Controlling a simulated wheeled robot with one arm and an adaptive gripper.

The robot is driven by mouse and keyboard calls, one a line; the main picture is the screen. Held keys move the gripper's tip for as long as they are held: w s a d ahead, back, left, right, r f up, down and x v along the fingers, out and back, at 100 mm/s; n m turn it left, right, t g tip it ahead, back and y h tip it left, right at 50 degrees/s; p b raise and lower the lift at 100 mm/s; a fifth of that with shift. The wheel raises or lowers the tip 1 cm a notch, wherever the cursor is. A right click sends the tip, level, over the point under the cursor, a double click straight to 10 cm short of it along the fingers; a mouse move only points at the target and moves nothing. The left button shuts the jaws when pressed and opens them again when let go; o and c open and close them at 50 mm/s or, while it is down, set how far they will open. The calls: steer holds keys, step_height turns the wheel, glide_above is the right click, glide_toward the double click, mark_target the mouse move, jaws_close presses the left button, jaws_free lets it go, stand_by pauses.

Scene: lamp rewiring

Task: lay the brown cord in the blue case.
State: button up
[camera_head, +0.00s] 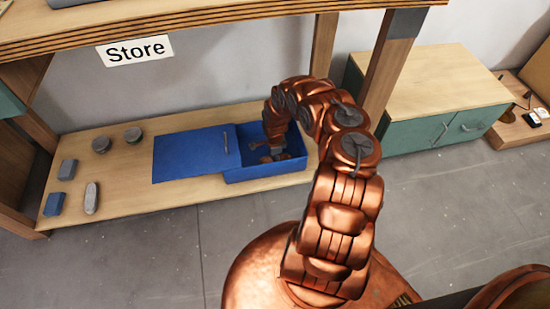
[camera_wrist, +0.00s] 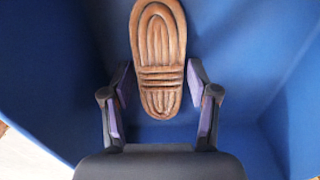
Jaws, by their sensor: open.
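The blue case (camera_head: 265,174) sits on the low wooden shelf, with its flat blue lid (camera_head: 190,155) lying to the left. My arm reaches down into the case, and my gripper (camera_wrist: 160,74) is open inside it. The brown cord (camera_wrist: 158,50), a flat oblong bundle with wraps around its lower part, is inside the case in the wrist view. Its lower part lies between the two spread fingers, with a gap on both sides. Blue walls (camera_wrist: 55,100) surround it. In the head view the cord is hard to tell from my gripper.
On the shelf (camera_head: 130,190) to the left are two blue-grey blocks (camera_head: 67,169), a grey oblong piece (camera_head: 91,198) and two round pieces (camera_head: 132,134). A shelf post (camera_head: 385,70) and a green-fronted cabinet (camera_head: 440,130) stand right of the case. The floor in front is clear.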

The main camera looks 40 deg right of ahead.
step_height(320, 180, up, 12)
steer(key=p, duration=0.3)
stand_by(0.3)
stand_by(0.5)
